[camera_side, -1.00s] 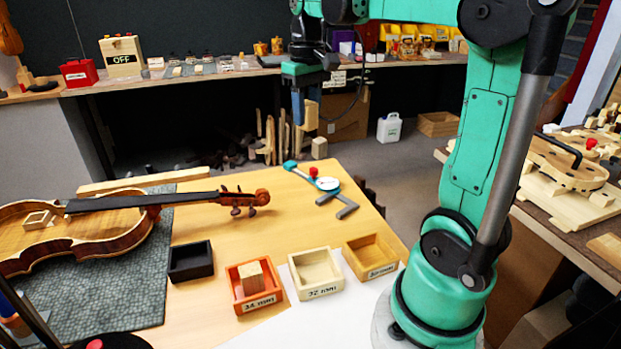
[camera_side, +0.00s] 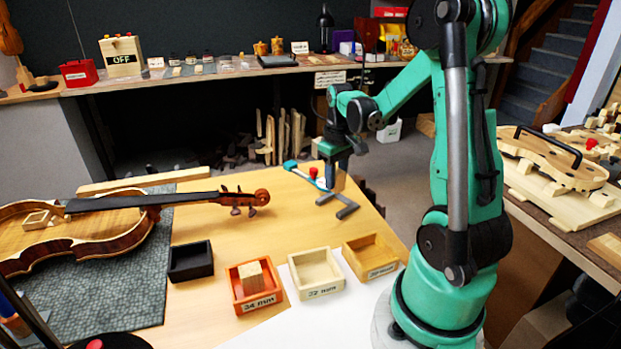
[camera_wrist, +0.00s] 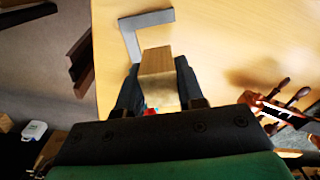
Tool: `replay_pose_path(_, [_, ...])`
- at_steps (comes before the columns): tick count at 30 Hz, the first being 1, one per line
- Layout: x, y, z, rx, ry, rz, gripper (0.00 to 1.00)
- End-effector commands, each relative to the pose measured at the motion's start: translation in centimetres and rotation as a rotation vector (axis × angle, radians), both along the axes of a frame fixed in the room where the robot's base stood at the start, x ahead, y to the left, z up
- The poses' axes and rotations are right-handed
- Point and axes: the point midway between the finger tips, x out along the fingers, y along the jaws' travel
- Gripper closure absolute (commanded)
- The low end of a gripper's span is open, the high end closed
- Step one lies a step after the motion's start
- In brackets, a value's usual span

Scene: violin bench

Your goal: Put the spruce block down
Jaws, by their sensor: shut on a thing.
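The spruce block (camera_wrist: 156,78) is a pale wooden block gripped between the two dark fingers of my gripper (camera_wrist: 157,92) in the wrist view. My gripper (camera_side: 336,178) is over the right rear part of the bench in the side view, by the caliper gauge; the block is not clearly visible there. The gauge's grey angled jaw (camera_wrist: 147,19) shows just beyond the block in the wrist view. I cannot tell whether the block touches anything beneath it. An orange tray (camera_side: 240,291) holds another wooden block (camera_side: 251,277). A cream tray (camera_side: 318,288) and a tan tray (camera_side: 372,272) are empty.
A small black tray (camera_side: 190,276) stands left of the orange one. A violin (camera_side: 88,228) lies on a grey mat (camera_side: 105,290) at the left, its scroll pointing toward the gauge. Bare bench top (camera_side: 285,222) lies between scroll and trays.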

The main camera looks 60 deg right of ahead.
Motion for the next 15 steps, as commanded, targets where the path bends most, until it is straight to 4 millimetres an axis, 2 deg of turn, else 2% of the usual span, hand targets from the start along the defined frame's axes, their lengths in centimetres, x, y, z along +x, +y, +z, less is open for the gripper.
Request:
replay_pose_path(12, [0.0,0.0,-4.3,0.0,0.0,0.0,1.0])
replay_pose_path(15, [0.0,0.0,-4.8,0.0,0.0,0.0,1.0])
